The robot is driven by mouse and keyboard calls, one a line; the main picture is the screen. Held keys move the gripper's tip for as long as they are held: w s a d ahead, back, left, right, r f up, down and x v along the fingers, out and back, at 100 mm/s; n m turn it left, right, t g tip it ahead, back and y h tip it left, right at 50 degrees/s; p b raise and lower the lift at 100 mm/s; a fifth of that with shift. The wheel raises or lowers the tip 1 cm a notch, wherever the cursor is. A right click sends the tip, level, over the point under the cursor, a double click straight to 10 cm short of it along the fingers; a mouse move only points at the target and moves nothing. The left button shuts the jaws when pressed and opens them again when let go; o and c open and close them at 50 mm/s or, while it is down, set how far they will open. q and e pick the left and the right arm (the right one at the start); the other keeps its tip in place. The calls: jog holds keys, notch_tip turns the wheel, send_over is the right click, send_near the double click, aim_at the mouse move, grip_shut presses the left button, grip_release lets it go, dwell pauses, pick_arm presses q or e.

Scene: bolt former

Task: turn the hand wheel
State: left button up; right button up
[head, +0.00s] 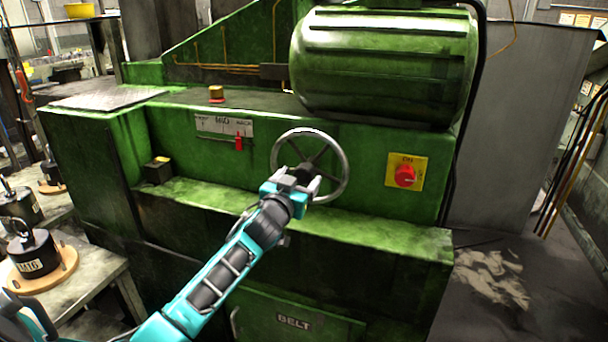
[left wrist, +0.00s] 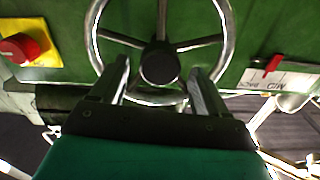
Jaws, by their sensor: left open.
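The hand wheel (head: 343,152) is a bare metal ring with spokes and a dark hub, upright on the front of the green machine. My left gripper (head: 299,178) is in front of its lower part in the head view and hides some of the rim and spokes. In the left wrist view the wheel (left wrist: 92,30) fills the top middle. There the open fingers of my left gripper (left wrist: 160,68) lie on either side of the hub in the picture, with nothing clearly held between them. I cannot tell whether they touch the wheel. My right gripper is not in view.
A red knob on a yellow plate (head: 405,172) is right of the wheel. A scale plate (head: 222,125) with a red pointer (head: 239,143) is left of it. A green ledge (head: 400,232) juts out below. A large green drum (head: 385,65) sits above.

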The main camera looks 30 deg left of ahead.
aim_at(302, 175)
pick_arm(q)
jog(key=shift+x, duration=1.75)
jog(key=shift+d, duration=0.1)
jog(key=shift+r, duration=0.1)
grip_shut()
